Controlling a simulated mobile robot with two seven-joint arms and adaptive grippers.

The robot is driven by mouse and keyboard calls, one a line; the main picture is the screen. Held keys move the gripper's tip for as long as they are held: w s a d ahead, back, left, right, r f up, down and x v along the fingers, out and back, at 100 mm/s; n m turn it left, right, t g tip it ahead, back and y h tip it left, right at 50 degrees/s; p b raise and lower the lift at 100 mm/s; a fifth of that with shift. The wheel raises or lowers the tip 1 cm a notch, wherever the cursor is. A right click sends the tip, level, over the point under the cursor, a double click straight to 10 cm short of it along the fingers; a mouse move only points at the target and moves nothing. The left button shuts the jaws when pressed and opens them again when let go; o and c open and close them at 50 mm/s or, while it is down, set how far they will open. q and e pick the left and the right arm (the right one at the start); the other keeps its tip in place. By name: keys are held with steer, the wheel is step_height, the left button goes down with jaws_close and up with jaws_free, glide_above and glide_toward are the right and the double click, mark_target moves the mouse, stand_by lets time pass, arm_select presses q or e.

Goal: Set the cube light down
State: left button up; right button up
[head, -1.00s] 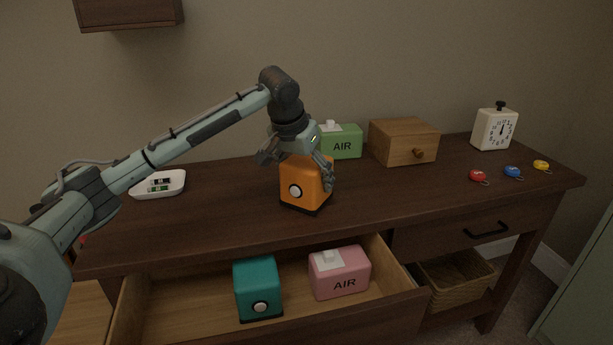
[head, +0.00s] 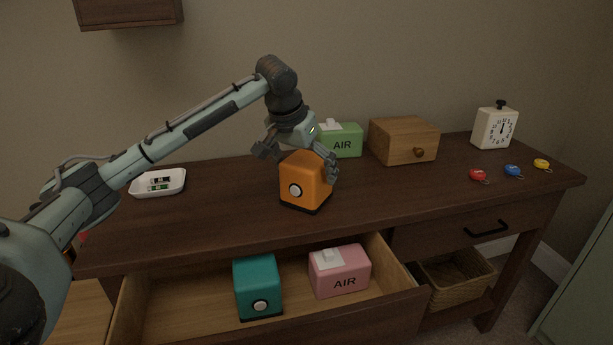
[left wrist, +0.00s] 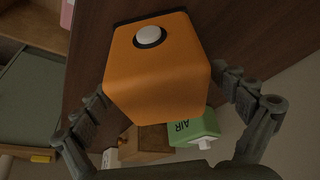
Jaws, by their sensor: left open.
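The orange cube light (head: 305,183), with a round white button on its front and a dark base, stands upright on the dark wooden desk top (head: 235,215). My left gripper (head: 297,158) is open above it, with its fingers on either side of the cube's upper part. In the left wrist view the cube light (left wrist: 155,75) sits between the spread fingers, with visible gaps. A teal cube light (head: 257,288) lies in the open drawer (head: 190,305) below. My right gripper is not in view.
A pink AIR box (head: 340,271) is also in the drawer. On the desk are a green AIR box (head: 343,140), a wooden box (head: 403,141), a white timer (head: 494,128), several small tape measures and a white tray (head: 173,190). The desk's front middle is clear.

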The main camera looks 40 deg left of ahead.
arm_select(q)
steer(key=v, duration=0.9)
steer(key=shift+s+r, duration=0.1)
steer(key=shift+r, duration=0.25)
steer(key=shift+s+r, duration=0.2)
steer(key=shift+r, duration=0.1)
